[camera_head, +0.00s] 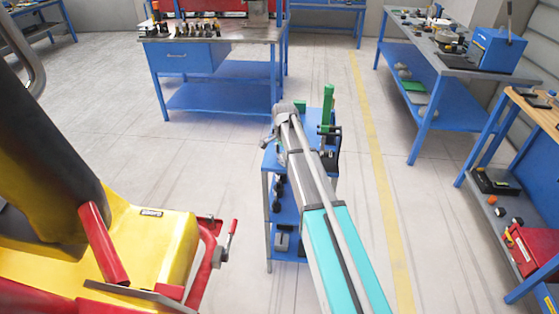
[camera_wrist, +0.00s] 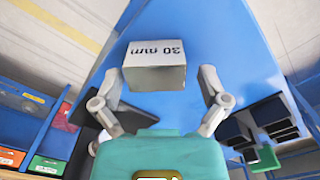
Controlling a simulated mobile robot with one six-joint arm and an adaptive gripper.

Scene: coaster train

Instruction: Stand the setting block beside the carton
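A pale grey block marked "30 mm" (camera_wrist: 155,66), which I take to be the setting block, sits over a blue surface (camera_wrist: 205,35) in the wrist view. My gripper (camera_wrist: 160,84) is open, with one finger to the left and one to the right of the block. A gap shows on both sides, widest on the right. I cannot tell whether the fingertips are level with the block or above it. In the head view my gripper (camera_head: 287,108) is over the blue cart (camera_head: 268,160), and my arm hides the block. I cannot make out a carton.
A green upright part (camera_head: 329,104) and a dark device (camera_head: 330,140) stand on the cart's right side. A yellow and red machine (camera_head: 150,250) is at left. Blue workbenches (camera_head: 215,98) stand behind and at right. Dark blue boxes (camera_wrist: 270,115) show at right in the wrist view.

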